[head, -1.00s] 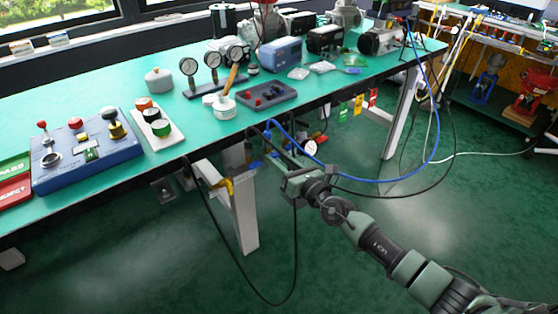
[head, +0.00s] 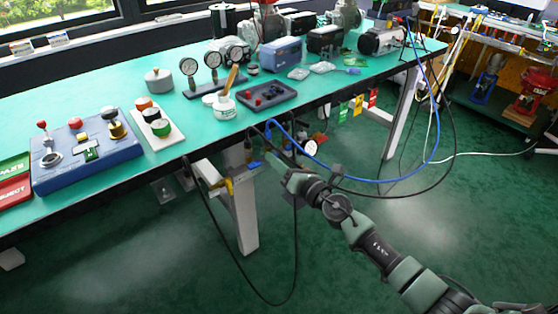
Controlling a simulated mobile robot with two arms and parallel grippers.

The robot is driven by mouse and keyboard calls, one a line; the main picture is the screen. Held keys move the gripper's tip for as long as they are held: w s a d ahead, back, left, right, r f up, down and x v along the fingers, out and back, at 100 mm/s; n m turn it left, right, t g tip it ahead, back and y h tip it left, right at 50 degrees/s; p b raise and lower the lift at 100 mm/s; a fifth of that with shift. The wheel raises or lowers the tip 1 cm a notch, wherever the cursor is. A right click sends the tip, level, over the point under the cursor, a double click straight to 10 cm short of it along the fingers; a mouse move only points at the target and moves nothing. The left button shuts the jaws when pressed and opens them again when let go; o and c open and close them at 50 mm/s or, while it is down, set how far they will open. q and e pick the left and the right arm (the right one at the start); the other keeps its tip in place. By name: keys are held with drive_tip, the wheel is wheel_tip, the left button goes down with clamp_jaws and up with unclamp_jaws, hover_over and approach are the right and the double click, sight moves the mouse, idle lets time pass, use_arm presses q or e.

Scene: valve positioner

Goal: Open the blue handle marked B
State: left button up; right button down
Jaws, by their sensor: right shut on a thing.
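Below the front edge of the green workbench, small valve parts hang among hoses beside a bench leg. A small blue part (head: 255,163) shows there, left of my right gripper. My right gripper (head: 272,157) reaches in from the lower right, with its fingers under the bench edge. It is shut on what appears to be the blue handle, which is mostly hidden by the fingers. No letter B can be read at this size. My left gripper is not in view.
A round white gauge (head: 310,147) sits just right of my right gripper. The green bench (head: 130,85) carries a blue control box (head: 85,165) and gauges. The floor in front is clear.

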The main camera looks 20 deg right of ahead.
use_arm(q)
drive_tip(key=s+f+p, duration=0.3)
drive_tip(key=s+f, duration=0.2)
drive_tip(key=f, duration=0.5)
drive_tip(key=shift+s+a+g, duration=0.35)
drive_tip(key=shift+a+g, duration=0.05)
use_arm(e)
drive_tip(key=shift+m, duration=5.7)
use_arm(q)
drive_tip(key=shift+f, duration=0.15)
use_arm(e)
drive_tip(key=c, duration=1.2)
unclamp_jaws()
